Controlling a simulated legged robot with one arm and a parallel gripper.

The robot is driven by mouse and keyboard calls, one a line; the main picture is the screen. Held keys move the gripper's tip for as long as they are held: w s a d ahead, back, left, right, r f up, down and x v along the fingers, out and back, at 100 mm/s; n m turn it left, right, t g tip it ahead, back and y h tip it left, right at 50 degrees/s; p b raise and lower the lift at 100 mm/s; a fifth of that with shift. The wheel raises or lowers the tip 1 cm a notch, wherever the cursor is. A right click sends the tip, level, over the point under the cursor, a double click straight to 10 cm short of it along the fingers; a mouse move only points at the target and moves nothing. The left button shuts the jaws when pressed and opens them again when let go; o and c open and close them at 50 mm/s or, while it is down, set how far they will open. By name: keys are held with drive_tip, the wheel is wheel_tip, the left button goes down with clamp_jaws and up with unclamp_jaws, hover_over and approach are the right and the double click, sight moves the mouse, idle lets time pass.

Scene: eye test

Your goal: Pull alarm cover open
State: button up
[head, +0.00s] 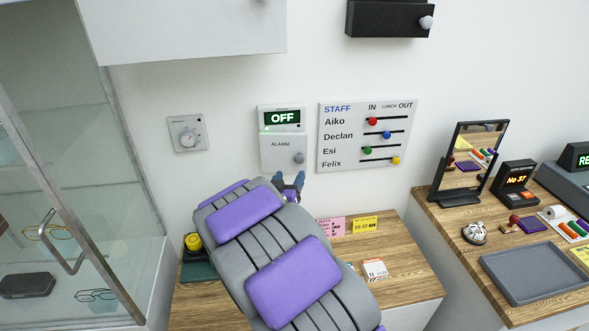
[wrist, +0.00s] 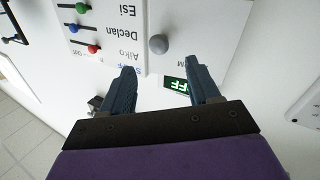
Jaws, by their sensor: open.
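The alarm box (head: 265,109) is a white wall unit with a lit green "OFF" display (head: 283,118). Its lower part is a white cover (head: 275,158) marked "ALARM" with a round grey knob (head: 299,157) at its lower right. The cover looks closed. My gripper (head: 289,181) is just below the knob in the head view, partly hidden by my arm. In the wrist view, which is upside down, my gripper (wrist: 160,65) is open and empty. The knob (wrist: 158,44) shows beyond and roughly between the fingertips, apart from them.
A staff board (head: 367,135) with coloured sliders hangs close right of the alarm box. A dial thermostat (head: 188,134) is to the left. A grey cabinet (head: 190,30) and black box (head: 388,18) jut out above. A wooden desk (head: 410,262) stands below; a glass cabinet (head: 75,150) is left.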

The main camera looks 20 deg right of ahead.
drive_tip(key=b+v, duration=0.5)
drive_tip(key=v, duration=0.8)
drive_tip(key=shift+w+a, duration=0.25)
drive_tip(key=shift+a, duration=0.05)
drive_tip(key=shift+f, duration=0.1)
drive_tip(key=shift+a, duration=0.15)
